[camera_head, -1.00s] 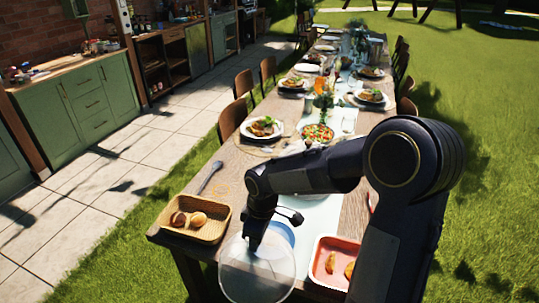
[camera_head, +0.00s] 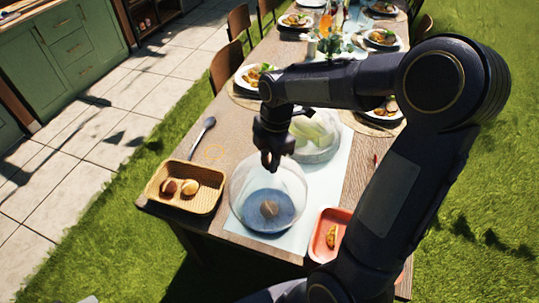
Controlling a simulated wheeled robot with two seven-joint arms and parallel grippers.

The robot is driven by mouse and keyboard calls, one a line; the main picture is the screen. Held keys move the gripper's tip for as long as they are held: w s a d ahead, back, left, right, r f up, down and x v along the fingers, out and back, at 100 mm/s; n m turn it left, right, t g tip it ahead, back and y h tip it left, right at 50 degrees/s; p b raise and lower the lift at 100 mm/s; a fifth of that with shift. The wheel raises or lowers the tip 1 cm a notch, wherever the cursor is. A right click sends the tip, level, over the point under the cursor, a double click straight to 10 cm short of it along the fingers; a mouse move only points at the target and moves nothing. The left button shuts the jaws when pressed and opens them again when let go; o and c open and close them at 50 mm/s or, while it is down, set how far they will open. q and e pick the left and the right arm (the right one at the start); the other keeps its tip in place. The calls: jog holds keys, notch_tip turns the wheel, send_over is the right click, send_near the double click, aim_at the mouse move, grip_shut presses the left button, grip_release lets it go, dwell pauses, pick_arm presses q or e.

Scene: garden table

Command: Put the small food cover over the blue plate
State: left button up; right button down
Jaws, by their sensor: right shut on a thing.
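The small food cover (camera_head: 246,186) is a clear dome at the near end of the table. My right gripper (camera_head: 270,163) is shut on its top. The blue plate (camera_head: 286,215) shows through the dome, with a round brown piece of food (camera_head: 269,208) on it. The dome overlaps the plate in the picture; I cannot tell whether its rim touches the mat or hangs just above. My left gripper is not in view.
A second clear cover (camera_head: 326,150) stands behind, over pale green food. A tan basket (camera_head: 168,204) with round items is at left, a red tray (camera_head: 318,245) at right. A spoon (camera_head: 201,138) lies behind the basket. Plated meals fill the far table.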

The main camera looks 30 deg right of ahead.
jog(key=shift+f+b, duration=3.5)
jog(key=shift+f, duration=1.3)
jog(key=shift+f+b, duration=0.35)
jog(key=shift+f, duration=0.1)
jog(key=c, duration=1)
grip_release()
jog(key=shift+o, duration=0.2)
jog(key=r, duration=0.7)
jog(key=shift+d+r, duration=0.25)
jog(key=shift+d, duration=0.15)
jog(key=shift+r, duration=0.15)
